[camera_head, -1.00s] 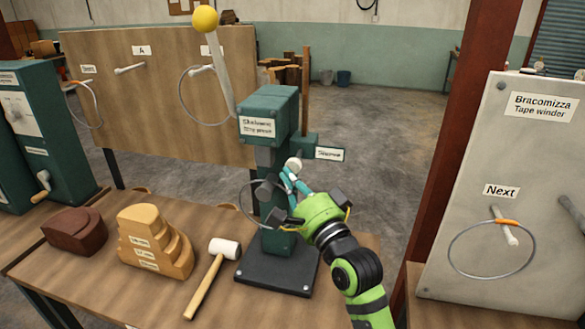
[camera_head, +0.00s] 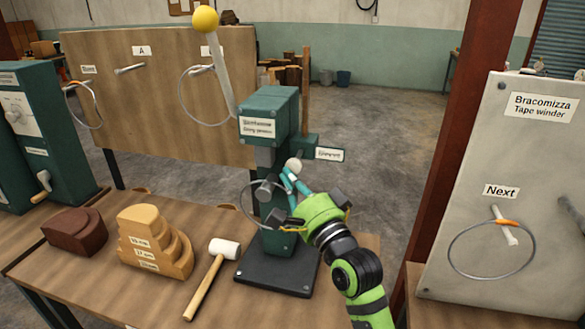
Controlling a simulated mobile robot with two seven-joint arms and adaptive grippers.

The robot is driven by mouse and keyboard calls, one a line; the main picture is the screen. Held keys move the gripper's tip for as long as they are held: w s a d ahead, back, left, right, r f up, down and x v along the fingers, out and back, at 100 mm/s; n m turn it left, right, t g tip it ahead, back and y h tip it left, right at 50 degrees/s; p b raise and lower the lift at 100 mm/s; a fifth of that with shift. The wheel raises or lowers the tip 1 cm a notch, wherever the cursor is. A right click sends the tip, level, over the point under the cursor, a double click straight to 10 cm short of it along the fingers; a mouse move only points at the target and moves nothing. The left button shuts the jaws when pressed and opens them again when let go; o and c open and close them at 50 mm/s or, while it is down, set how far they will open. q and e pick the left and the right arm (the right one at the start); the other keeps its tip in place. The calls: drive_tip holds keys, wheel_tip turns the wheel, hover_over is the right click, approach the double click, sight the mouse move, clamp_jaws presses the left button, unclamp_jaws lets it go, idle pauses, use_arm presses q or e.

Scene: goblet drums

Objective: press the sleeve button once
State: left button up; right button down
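A green press (camera_head: 268,108) stands on a dark base plate on the wooden table. A small box on its right side bears a white label (camera_head: 329,154) whose text is too blurred to read surely. A round white button (camera_head: 294,165) shows just below and left of that box. My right gripper (camera_head: 287,174), green with teal fingers, comes up from the lower right. Its fingers look closed together, with the tips at the button's lower edge. I cannot tell whether they touch it or whether it is pushed in. My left gripper is not in view.
A long lever with a yellow ball (camera_head: 205,19) rises from the press, and a metal ring (camera_head: 262,205) hangs before it. A mallet (camera_head: 213,276), a stepped wooden block (camera_head: 154,243) and a brown block (camera_head: 75,231) lie left. A grey tape-winder panel (camera_head: 462,200) stands right.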

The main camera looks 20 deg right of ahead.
drive_tip(key=shift+w, duration=0.1)
drive_tip(key=shift+w+d, duration=0.25)
drive_tip(key=shift+w, duration=0.05)
drive_tip(key=shift+w+d, duration=0.5)
drive_tip(key=shift+w, duration=0.2)
idle(1.5)
drive_tip(key=shift+s+r, duration=0.1)
drive_tip(key=shift+s+a+p, duration=0.7)
drive_tip(key=shift+s, duration=0.3)
